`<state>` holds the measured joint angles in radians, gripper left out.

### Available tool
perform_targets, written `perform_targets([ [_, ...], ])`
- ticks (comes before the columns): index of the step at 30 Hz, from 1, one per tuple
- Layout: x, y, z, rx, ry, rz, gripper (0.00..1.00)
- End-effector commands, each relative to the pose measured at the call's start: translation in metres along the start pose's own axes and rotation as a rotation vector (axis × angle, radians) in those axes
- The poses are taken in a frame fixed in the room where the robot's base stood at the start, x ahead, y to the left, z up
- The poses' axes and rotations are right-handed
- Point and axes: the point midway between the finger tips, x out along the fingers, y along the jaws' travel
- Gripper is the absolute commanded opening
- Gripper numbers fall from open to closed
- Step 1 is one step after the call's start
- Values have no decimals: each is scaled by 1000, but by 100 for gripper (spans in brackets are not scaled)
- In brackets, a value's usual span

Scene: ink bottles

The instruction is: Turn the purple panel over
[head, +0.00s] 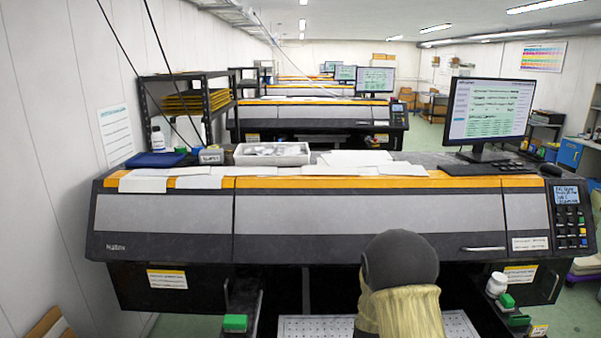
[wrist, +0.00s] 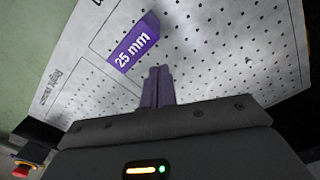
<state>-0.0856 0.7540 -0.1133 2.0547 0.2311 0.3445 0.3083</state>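The purple panel (wrist: 138,42), marked "25 mm" in white, lies on the white perforated bed (wrist: 215,45) in the wrist view. It sits just beyond and to the left of my fingertips, with a gap between. My gripper (wrist: 158,70) points at the bed with its two dark purplish fingers side by side, touching or nearly so, and nothing visible between them. In the head view my arm covers part of the bed (head: 315,326), and neither the panel nor my gripper shows there.
A wide printer (head: 350,213) with an orange stripe spans the head view above the bed. A white bottle (head: 496,284) and a green block (head: 235,323) flank the bed. A red button (wrist: 21,170) shows at lower left in the wrist view. The bed around the panel is clear.

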Motion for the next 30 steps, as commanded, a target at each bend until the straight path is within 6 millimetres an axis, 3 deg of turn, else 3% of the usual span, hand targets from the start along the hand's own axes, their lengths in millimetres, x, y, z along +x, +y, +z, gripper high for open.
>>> perform_targets([
  [30, 30, 0, 0, 0, 0, 0, 0],
])
